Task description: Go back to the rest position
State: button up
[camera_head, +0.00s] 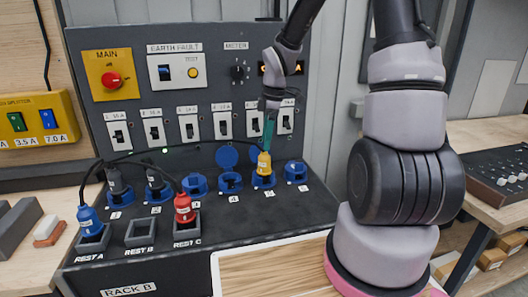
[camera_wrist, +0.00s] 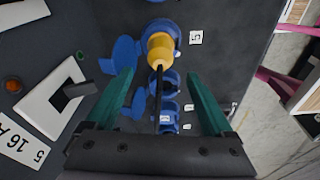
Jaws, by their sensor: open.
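My gripper (camera_head: 268,138) is open, with teal fingers, just above the yellow plug (camera_head: 264,163) in the head view. The wrist view shows the two fingers of my gripper (camera_wrist: 160,72) spread apart with nothing clamped between them. The yellow plug (camera_wrist: 160,50) stands in the blue socket marked 5, beyond the fingertips, and its black cable passes through the gap between the fingers. My arm rises from the gripper past the meter and its display, partly covering them.
A blue plug (camera_head: 89,221) sits in REST A and a red plug (camera_head: 184,209) in REST C; REST B (camera_head: 141,233) is empty. Black plugs (camera_head: 116,181) stand at the left sockets. Black cables loop across the panel front. A row of switches (camera_head: 189,126) lies behind.

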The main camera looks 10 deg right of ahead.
jog(key=r, duration=0.2)
jog(key=shift+s+d+r, duration=0.1)
jog(key=shift+d+r, duration=0.1)
jog(key=shift+r, duration=0.2)
jog(key=s+d+r+m+t, duration=0.2)
jog(key=s+r+m+t, duration=0.1)
jog(key=s+r+m, duration=0.6)
jog(key=s+d+r+m+t, duration=0.2)
jog(key=s+r+m+t, duration=0.1)
jog(key=s+r+m, duration=0.7)
notch_tip(320, 180, up, 2)
jog(key=shift+d+r+m+t, duration=0.15)
jog(key=shift+m+t, duration=0.25)
jog(key=shift+m, duration=0.2)
